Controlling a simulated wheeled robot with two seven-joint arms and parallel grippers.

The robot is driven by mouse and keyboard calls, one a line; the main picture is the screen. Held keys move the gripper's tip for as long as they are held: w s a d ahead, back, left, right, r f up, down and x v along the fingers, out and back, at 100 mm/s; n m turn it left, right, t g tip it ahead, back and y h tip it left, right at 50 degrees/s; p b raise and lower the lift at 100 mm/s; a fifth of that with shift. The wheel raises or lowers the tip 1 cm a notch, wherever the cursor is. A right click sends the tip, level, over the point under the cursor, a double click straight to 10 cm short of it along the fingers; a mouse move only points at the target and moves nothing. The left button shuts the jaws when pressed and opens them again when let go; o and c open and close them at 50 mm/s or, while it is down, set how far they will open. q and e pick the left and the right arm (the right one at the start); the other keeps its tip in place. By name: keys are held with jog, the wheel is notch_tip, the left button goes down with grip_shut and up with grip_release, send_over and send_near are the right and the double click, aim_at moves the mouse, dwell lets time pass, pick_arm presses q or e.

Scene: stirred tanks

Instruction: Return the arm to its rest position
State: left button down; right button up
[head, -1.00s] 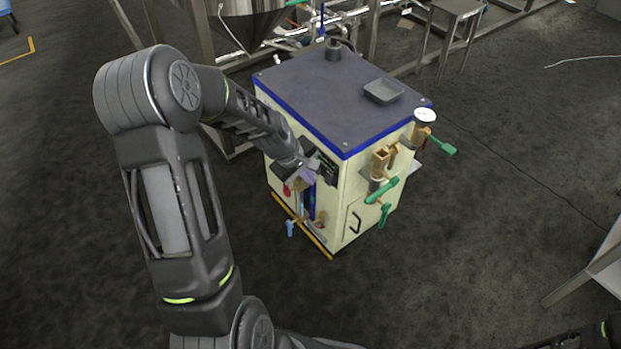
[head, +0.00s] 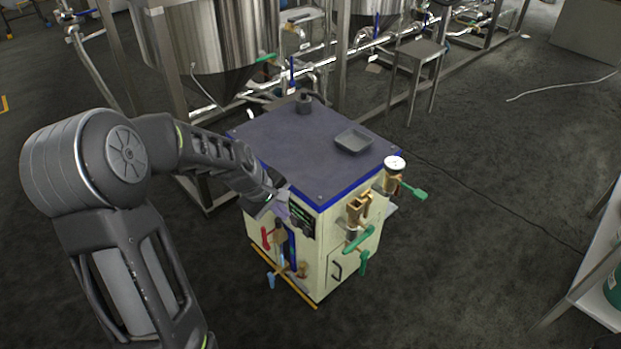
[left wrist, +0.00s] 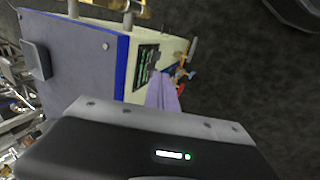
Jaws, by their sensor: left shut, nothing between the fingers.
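My left arm (head: 85,165) reaches in from the left of the head view. Its gripper (head: 297,213) is at the front left side of a cream cabinet, close to the dark display panel (head: 303,222). I cannot tell whether it touches. In the left wrist view, the pale purple fingers (left wrist: 163,96) are shut with nothing between them, in front of the cabinet's panel side (left wrist: 150,65). My right gripper is not in view.
A red handle (head: 266,238) sits below the gripper. Steel tanks (head: 215,45) stand behind.

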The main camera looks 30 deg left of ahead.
pick_arm(q)
jog(key=shift+w, duration=0.1)
jog(key=s+d+f+m, duration=0.4)
jog(key=d+f+m, duration=0.5)
jog(key=d+f, duration=0.65)
jog(key=s+d+f+m+g+h, duration=0.1)
jog(key=s+d+f+m+g, duration=0.1)
jog(key=s+d+f, duration=0.4)
jog(key=s+d+f+m+g+h, duration=0.2)
jog(key=s+d, duration=0.6)
jog(key=s, duration=0.1)
notch_tip(320, 180, up, 19)
jog(key=s+d+p, duration=0.1)
jog(key=p, duration=1.8)
jog(key=shift+s, duration=0.3)
